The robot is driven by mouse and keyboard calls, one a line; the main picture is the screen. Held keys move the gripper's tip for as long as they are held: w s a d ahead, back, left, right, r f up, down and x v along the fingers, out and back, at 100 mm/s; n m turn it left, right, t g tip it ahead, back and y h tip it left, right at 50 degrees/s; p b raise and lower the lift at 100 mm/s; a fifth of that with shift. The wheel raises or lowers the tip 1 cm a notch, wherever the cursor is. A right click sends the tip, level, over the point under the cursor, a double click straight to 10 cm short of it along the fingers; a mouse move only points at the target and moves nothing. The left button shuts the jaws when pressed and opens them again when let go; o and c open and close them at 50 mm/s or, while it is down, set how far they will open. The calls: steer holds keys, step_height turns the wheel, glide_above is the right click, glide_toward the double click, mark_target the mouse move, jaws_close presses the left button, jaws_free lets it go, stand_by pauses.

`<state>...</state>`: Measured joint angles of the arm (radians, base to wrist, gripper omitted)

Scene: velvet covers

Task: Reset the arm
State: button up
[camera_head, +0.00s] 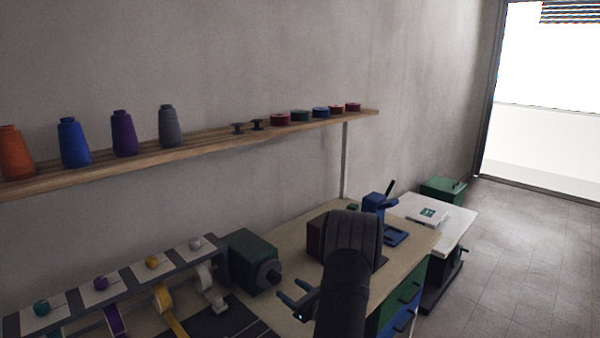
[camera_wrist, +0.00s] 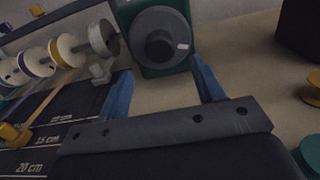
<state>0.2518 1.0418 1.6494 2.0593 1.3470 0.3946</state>
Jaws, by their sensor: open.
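My gripper (camera_head: 298,300) is over the workbench in the head view, left of my dark arm. In the wrist view my gripper (camera_wrist: 160,85) shows two blue fingers spread wide apart with nothing between them. Beyond the fingers stands a green box-shaped machine (camera_wrist: 126,15) with a round dark grey hub. The same green machine (camera_head: 250,258) stands on the bench in the head view, behind and left of the gripper. The gripper appears apart from it. My arm hides part of the bench.
A rack with ribbon spools (camera_head: 164,297) stands left on the bench, beside a dark measuring mat (camera_wrist: 50,140). A blue press-like tool (camera_head: 376,204) stands behind my arm. A wall shelf (camera_head: 210,140) holds thread cones and small spools. Bare bench (camera_wrist: 240,75) lies right of the green machine.

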mark_target(278, 279)
steer(key=x, duration=0.7)
steer(key=shift+a, duration=0.1)
steer(key=shift+w+n, duration=0.15)
steer(key=shift+n, duration=0.15)
steer(key=n, duration=0.7)
steer(key=v, duration=1.3)
